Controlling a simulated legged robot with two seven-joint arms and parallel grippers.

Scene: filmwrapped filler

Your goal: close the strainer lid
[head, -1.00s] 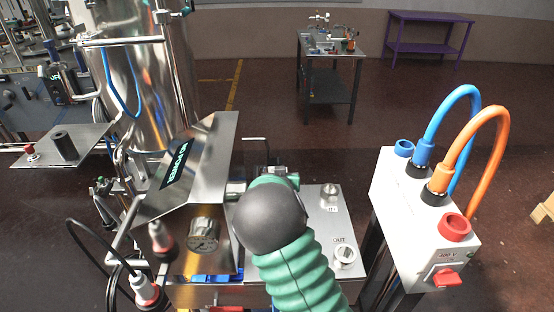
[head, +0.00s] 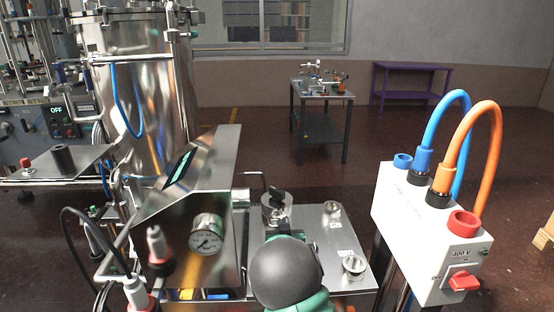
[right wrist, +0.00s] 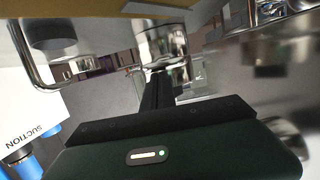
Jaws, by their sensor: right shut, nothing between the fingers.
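A round metal housing (head: 277,214) with a dark piece on top stands on the steel plate right of the sloped cabinet; it looks like the strainer. I cannot tell how its lid sits. My right arm's grey rounded joint and green sleeve come up from the bottom of the head view, hiding the gripper there. In the right wrist view the dark fingers of my right gripper (right wrist: 158,88) are together and empty. They point towards a shiny metal cylinder (right wrist: 163,48); contact is unclear. My left gripper is out of view.
A white box (head: 430,235) with blue and orange hoses stands right. A bent metal handle (right wrist: 50,75) is close in the right wrist view.

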